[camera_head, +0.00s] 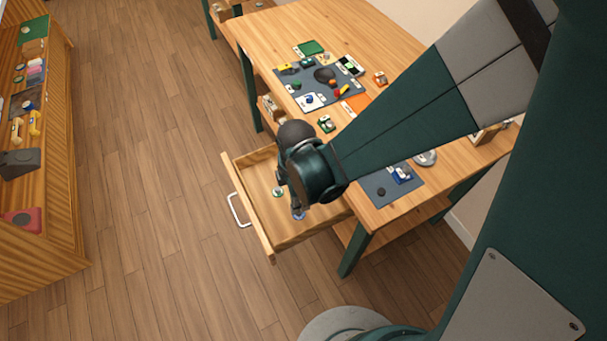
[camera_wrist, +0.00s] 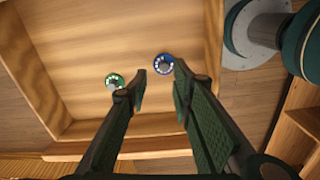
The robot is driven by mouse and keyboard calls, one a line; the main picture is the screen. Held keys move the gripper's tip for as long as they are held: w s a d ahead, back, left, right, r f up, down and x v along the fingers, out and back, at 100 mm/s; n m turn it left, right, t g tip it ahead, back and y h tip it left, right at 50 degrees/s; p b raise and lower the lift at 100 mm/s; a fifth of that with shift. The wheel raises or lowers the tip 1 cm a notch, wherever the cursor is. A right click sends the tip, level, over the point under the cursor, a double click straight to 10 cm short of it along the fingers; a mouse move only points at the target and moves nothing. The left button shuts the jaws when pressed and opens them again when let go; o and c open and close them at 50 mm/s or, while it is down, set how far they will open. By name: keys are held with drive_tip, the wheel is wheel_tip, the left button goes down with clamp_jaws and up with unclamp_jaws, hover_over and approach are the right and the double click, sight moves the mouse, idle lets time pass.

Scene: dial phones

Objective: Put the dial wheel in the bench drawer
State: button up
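The bench drawer (camera_head: 301,230) is pulled open at the front of the wooden bench. Two small dial wheels with white-marked rims are in it: a blue one (camera_wrist: 163,63) and a green one (camera_wrist: 114,81). The green wheel also shows in the head view (camera_head: 278,193), and the blue one shows partly under my gripper (camera_head: 299,216). My gripper points down over the drawer. In the wrist view its two fingers (camera_wrist: 160,70) are apart, with the blue wheel seen between and just beyond the tips. Both wheels look similar in size there and appear to lie on the drawer floor.
The bench top (camera_head: 385,205) holds a dark mat (camera_head: 340,84) with several small parts, and a smaller mat (camera_head: 379,190) with a blue part near the corner. A shelf unit (camera_head: 60,180) stands at the left. The floor between is clear.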

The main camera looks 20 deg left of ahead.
wheel_tip(320, 180, up, 6)
drive_tip(key=p, duration=0.1)
idle(0.4)
drive_tip(key=shift+r, duration=0.1)
idle(0.4)
drive_tip(key=shift+d, duration=0.1)
drive_tip(key=w+d+r+m+t+y, duration=0.15)
drive_tip(key=w+d+r+m, duration=0.25)
drive_tip(key=d+r+m, duration=0.4)
drive_tip(key=w+d+r+m+t, duration=0.2)
drive_tip(key=w+d+r+m, duration=0.15)
drive_tip(key=d+r, duration=0.4)
drive_tip(key=s+d+r+m+t, duration=0.1)
drive_tip(key=d+r+m, duration=0.2)
drive_tip(key=d, duration=0.4)
drive_tip(key=s+d+r+m+t+h, duration=0.1)
drive_tip(key=s+d+r+m, duration=0.1)
drive_tip(key=d+m, duration=0.4)
drive_tip(key=s+d+r+m+t, duration=0.1)
drive_tip(key=d+r+m, duration=0.2)
drive_tip(key=d, duration=0.5)
drive_tip(key=shift+s+d+r+m+h, duration=0.15)
drive_tip(key=shift+r+m+h, duration=0.25)
drive_tip(key=shift+m, duration=0.45)
drive_tip(key=shift+t, duration=0.25)
